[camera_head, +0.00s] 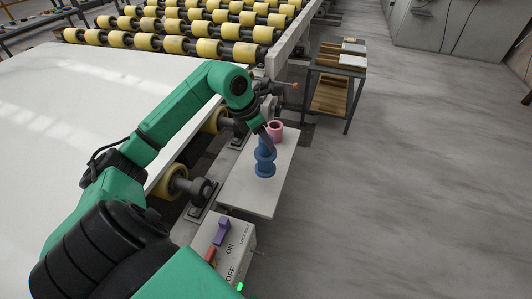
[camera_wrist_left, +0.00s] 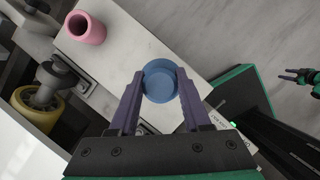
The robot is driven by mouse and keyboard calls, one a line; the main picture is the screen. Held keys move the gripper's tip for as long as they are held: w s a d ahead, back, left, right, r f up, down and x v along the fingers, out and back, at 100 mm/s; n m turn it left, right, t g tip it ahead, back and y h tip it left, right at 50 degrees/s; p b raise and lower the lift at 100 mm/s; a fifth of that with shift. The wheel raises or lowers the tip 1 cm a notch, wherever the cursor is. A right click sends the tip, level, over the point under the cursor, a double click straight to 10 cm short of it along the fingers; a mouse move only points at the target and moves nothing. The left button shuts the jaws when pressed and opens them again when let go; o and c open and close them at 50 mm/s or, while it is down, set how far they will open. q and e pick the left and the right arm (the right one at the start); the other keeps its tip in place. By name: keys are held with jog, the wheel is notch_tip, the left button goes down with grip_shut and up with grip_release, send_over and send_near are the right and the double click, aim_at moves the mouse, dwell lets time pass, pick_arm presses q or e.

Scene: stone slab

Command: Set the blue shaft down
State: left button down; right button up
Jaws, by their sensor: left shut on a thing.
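The blue shaft (camera_head: 265,168) stands upright over the pale stone slab (camera_head: 248,199), a spool-like piece with wide round ends. My left gripper (camera_head: 266,141) is shut on its upper part from above. In the left wrist view the round blue top (camera_wrist_left: 160,80) sits between the two purple fingers. I cannot tell whether the shaft's bottom touches the slab. My right gripper (camera_wrist_left: 291,76) shows small at the right edge of the left wrist view, its fingers apart and empty, away from the slab.
A pink hollow cylinder (camera_head: 276,131) stands on the slab behind the shaft. A switch box (camera_head: 225,240) with ON and OFF marks is at the near end. Rollers (camera_head: 173,182) and a large white sheet (camera_head: 90,95) lie to the left. A small shelf cart (camera_head: 336,75) stands behind.

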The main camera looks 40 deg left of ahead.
aim_at(266, 153)
pick_arm(q)
notch_tip(266, 153, down, 5)
jog(key=shift+s+d+r, duration=0.1)
jog(key=shift+s+d, duration=0.05)
pick_arm(e)
jog(key=shift+w+a+r, duration=0.2)
jog(key=shift+w+a, duration=0.55)
pick_arm(q)
jog(key=shift+f, duration=0.25)
jog(key=shift+c, duration=1.8)
grip_release()
jog(key=shift+r, duration=0.1)
pick_arm(e)
jog(key=shift+s+d+f, duration=0.1)
jog(key=shift+s+d, duration=0.1)
